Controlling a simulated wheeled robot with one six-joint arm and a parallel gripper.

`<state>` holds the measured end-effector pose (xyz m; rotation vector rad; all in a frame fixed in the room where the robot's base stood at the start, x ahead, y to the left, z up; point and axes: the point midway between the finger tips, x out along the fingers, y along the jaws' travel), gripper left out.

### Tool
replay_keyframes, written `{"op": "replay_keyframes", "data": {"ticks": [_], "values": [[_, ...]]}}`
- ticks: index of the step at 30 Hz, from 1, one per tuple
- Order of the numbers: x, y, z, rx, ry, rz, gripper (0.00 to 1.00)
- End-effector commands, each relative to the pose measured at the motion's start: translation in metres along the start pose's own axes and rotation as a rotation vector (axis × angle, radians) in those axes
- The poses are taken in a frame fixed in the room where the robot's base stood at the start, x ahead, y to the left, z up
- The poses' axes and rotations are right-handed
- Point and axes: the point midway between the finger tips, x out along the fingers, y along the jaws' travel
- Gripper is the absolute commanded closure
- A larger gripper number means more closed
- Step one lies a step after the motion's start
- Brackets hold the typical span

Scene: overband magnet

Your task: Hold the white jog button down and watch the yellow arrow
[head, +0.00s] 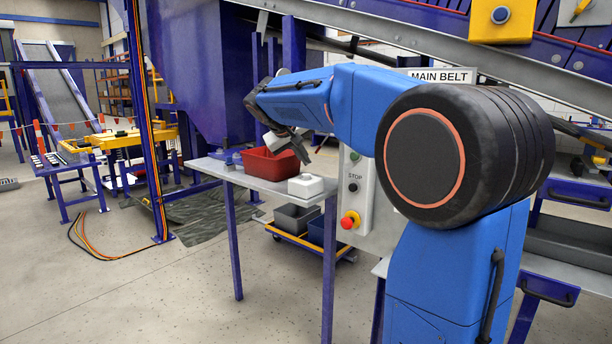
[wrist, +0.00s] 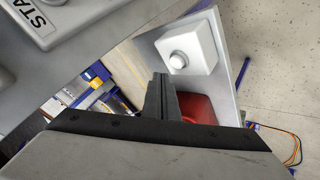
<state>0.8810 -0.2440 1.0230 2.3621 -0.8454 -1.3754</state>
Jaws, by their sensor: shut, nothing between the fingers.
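The white jog button (wrist: 178,60) is a round knob on a small white box (wrist: 195,42), seen in the wrist view. In the head view the box (head: 307,187) stands near the right end of a grey table. My gripper (head: 302,155) is above the table, over the red bin's side and apart from the box. In the wrist view my gripper (wrist: 161,80) has its dark fingers together and empty, beside the box with a gap. A small yellow shape (head: 580,9) is cut off at the head view's top right; I cannot tell if it is the yellow arrow.
A red bin (head: 268,166) stands on the table (head: 240,182) just left of the white box. A grey control panel (head: 359,185) with a STOP label and red knob (head: 350,220) is close on the right. A conveyor with a MAIN BELT sign (head: 443,76) runs behind.

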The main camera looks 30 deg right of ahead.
Motion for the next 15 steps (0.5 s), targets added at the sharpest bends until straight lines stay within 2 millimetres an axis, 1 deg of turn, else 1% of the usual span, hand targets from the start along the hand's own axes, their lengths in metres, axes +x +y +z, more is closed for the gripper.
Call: {"op": "replay_keyframes", "data": {"ticks": [12,15], "values": [[-0.024,0.017,-0.017,0.000,0.000,0.000,1.00],[-0.027,0.019,-0.019,0.000,0.000,0.000,1.00]]}}
